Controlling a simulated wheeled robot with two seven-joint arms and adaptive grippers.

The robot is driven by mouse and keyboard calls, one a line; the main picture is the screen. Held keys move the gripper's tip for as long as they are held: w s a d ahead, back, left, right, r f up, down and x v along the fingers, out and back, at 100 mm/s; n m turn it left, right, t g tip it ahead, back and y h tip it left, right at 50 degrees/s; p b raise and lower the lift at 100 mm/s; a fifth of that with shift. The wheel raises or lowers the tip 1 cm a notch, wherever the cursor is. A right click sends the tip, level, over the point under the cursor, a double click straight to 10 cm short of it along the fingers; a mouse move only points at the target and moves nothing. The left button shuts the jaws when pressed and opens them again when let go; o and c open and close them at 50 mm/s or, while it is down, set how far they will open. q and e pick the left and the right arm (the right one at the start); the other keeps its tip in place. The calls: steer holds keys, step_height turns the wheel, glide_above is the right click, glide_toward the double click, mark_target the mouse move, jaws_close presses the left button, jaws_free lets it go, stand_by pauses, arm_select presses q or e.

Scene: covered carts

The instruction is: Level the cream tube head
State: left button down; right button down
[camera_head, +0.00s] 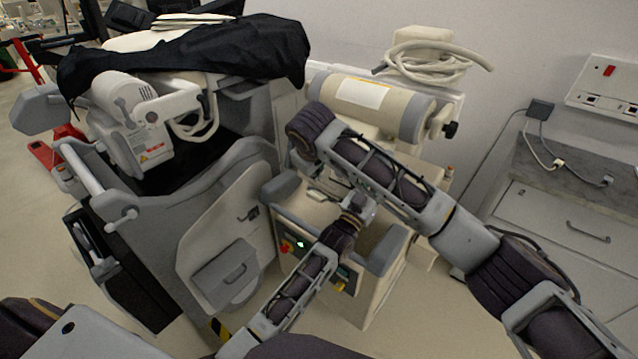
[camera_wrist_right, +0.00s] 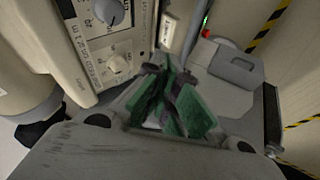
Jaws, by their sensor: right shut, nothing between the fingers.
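The cream tube head (camera_head: 365,100), a cylinder with grey end bands and a white label, sits at the upper middle of the head view. In that picture its axis slopes down to the right; I cannot tell its true tilt. My right arm crosses in front of its lower side. In the right wrist view my right gripper (camera_wrist_right: 168,105) is shut and empty, with green finger pads together. It is beside a cream housing with dials (camera_wrist_right: 105,40); contact cannot be told.
A grey cart (camera_head: 225,220) under a black cover (camera_head: 200,50) stands at the left. A coiled pale cable (camera_head: 430,62) lies behind the tube head. A drawer cabinet (camera_head: 575,225) stands at the right wall. Yellow-black striped tape (camera_wrist_right: 270,22) shows in the wrist view.

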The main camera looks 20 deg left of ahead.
arm_select(q)
steer(key=shift+f, duration=0.3)
arm_select(e)
steer(key=shift+s+f, duration=0.25)
steer(key=shift+w+f, duration=0.1)
steer(key=shift+f, duration=0.05)
glide_toward(319, 187)
steer(key=a+f, duration=0.2)
steer(key=f, duration=0.1)
steer(key=shift+s+a+f, duration=0.1)
steer(key=shift+s+a, duration=0.1)
steer(key=shift+s, duration=0.2)
steer(key=shift+w+d+f, duration=0.2)
steer(key=shift+w+f, duration=0.05)
steer(key=shift+w, duration=0.35)
steer(key=shift+w+d+f, duration=0.2)
steer(key=shift+w+f, duration=0.05)
steer(key=shift+w, duration=0.3)
steer(key=shift+w+d+f, duration=0.2)
steer(key=shift+w+f, duration=0.05)
steer(key=shift+w, duration=0.35)
